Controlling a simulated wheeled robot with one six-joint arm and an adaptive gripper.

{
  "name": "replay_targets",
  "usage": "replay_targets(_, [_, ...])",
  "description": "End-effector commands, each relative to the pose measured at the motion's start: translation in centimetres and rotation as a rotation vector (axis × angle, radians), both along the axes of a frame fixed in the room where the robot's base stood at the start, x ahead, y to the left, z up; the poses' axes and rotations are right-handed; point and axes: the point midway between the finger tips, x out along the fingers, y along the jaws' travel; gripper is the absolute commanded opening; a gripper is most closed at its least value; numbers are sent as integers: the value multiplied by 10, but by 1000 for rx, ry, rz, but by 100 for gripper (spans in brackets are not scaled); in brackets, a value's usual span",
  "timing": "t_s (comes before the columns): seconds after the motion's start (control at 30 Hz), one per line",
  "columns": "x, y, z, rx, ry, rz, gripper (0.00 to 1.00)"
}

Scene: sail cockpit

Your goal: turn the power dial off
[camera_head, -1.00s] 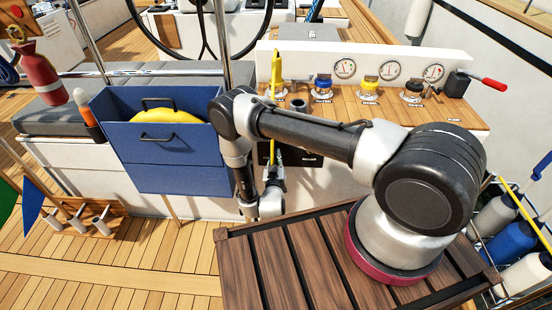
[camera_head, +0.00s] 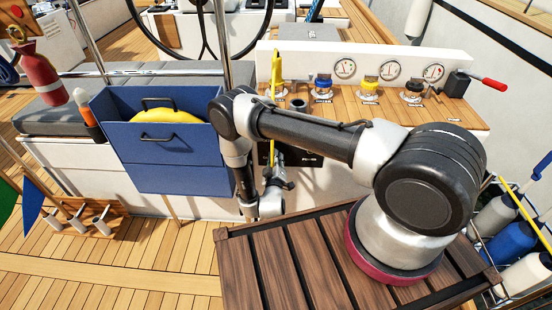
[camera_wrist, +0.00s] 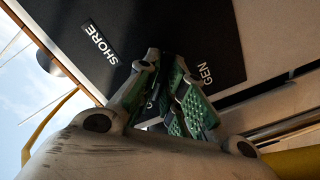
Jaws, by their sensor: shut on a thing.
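A black power panel (camera_wrist: 215,35) fills much of the wrist view, with white labels "SHORE" (camera_wrist: 101,45) and "GEN" (camera_wrist: 206,73). A third label between them is mostly covered. My gripper (camera_wrist: 172,98) is against the panel face, its green padded fingers close together around the spot between the labels. It is shut on the power dial, which the fingers hide, so I cannot tell where the dial points. In the head view my gripper (camera_head: 276,178) is in front of the panel (camera_head: 310,159), below the wooden counter, and my arm covers part of the panel.
A blue open box (camera_head: 165,165) with something yellow inside is to the left. The counter (camera_head: 340,112) above carries several winch-like fittings and a red-handled lever (camera_head: 488,83).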

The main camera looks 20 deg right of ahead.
Motion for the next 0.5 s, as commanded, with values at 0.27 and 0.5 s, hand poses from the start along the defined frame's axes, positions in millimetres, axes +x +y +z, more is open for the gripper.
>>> replay_targets(0.27, [-2,0,-2,-8,8,1,0])
replay_targets(0.5, [-2,0,-2,-7,7,1,27])
